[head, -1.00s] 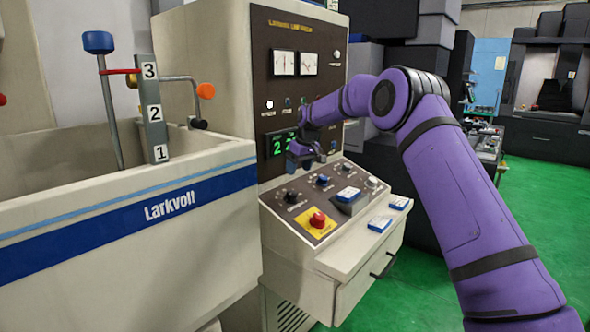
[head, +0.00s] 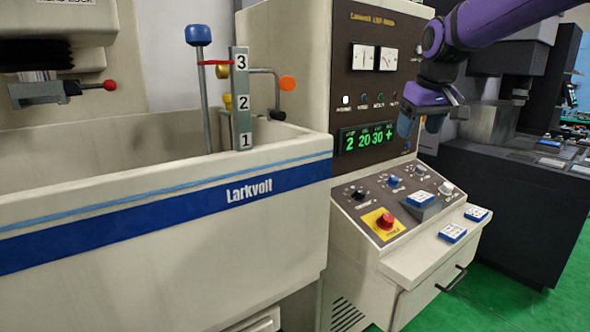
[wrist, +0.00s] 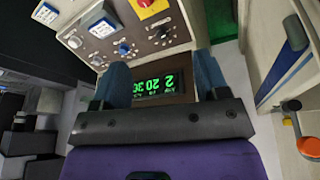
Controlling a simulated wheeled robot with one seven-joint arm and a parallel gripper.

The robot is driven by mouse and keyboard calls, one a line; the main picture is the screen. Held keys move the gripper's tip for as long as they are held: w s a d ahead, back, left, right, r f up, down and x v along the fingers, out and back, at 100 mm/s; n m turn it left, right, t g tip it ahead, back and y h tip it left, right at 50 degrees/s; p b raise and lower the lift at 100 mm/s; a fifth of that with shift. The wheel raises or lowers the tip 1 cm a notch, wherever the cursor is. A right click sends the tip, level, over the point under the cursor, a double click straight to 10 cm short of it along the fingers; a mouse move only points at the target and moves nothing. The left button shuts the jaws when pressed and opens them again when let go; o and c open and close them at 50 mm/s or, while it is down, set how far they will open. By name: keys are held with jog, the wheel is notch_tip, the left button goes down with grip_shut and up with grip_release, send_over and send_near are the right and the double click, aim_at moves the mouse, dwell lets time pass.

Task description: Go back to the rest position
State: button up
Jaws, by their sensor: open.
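My gripper (head: 421,123) is in front of the right side of the machine's upright panel in the head view, above the sloped control panel (head: 390,196). It is purple with blue fingers and points downward. In the wrist view my gripper (wrist: 160,75) shows its two blue fingers apart, with nothing between them. The green display (head: 366,138) reads "2 20 30 +" in the head view. The display also shows upside down beyond the fingers in the wrist view (wrist: 158,85).
A red button (head: 385,221) on a yellow plate and several knobs sit on the sloped panel. Blue-and-white blocks (head: 453,232) lie on the ledge. The Larkvolt tank (head: 165,205) stands left, with a numbered post (head: 241,100). A dark machine (head: 500,200) stands right.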

jog(key=s+d+f+m, duration=0.1)
jog(key=s+f, duration=0.2)
jog(key=s, duration=1.3)
jog(key=s+d+f+m+t, duration=0.1)
jog(key=s+d+f+m, duration=0.1)
jog(key=s, duration=1.5)
jog(key=shift+d+f, duration=0.25)
jog(key=shift+f, duration=0.45)
jog(key=shift+o, duration=0.4)
jog(key=shift+w, duration=0.15)
